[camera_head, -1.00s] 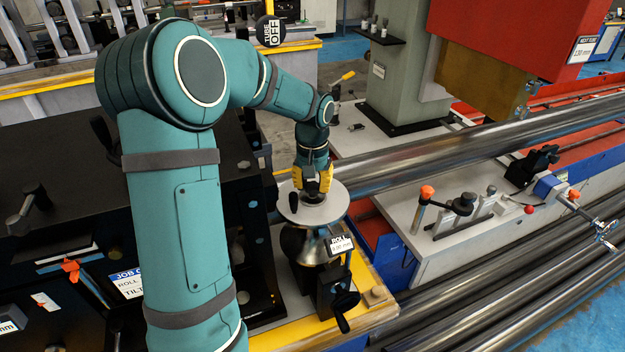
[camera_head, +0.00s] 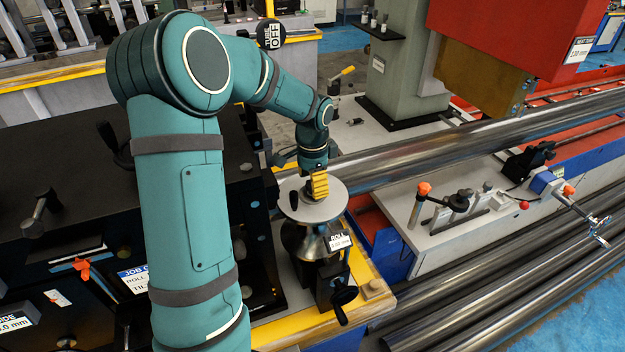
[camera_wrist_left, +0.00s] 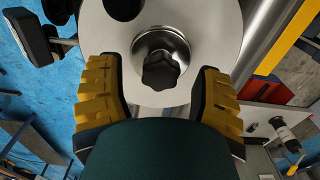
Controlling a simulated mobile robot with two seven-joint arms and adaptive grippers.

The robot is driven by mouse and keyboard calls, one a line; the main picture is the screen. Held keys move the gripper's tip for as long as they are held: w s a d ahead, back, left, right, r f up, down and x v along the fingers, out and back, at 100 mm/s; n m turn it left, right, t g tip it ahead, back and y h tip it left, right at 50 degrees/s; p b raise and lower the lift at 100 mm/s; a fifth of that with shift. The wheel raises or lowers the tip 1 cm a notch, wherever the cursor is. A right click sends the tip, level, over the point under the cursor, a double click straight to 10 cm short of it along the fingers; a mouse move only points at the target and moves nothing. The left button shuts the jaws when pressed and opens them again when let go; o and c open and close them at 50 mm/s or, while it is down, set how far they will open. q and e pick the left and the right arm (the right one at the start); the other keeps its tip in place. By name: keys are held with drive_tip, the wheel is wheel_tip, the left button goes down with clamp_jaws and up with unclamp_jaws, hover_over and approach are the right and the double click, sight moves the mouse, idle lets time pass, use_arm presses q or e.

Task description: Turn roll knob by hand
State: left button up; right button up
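A flat light-grey disc (camera_head: 327,206) tops a waisted metal roll on the machine's yellow-edged corner. In the left wrist view, a black lobed knob (camera_wrist_left: 161,71) stands on a shiny hub at the disc's middle. A black peg (camera_head: 294,200) rises near the disc's rim and also shows at the top of the wrist view (camera_wrist_left: 122,8). My left gripper (camera_head: 319,187) is over the disc, yellow fingers pointing down. In the wrist view (camera_wrist_left: 160,78) it is open, one finger each side of the lobed knob, with visible gaps. My right gripper is not in view.
A small ROLL display (camera_head: 339,241) and a black handwheel (camera_head: 344,295) sit below the disc. A long steel tube (camera_head: 430,146) runs behind and right of it. Orange and red levers (camera_head: 424,188) stand farther right. A black cabinet (camera_head: 60,195) is at left.

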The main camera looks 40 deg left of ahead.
use_arm(q)
drive_tip(key=shift+r, duration=0.1)
wheel_tip(320, 180, up, 6)
drive_tip(key=p, duration=0.4)
drive_tip(key=shift+p, duration=0.4)
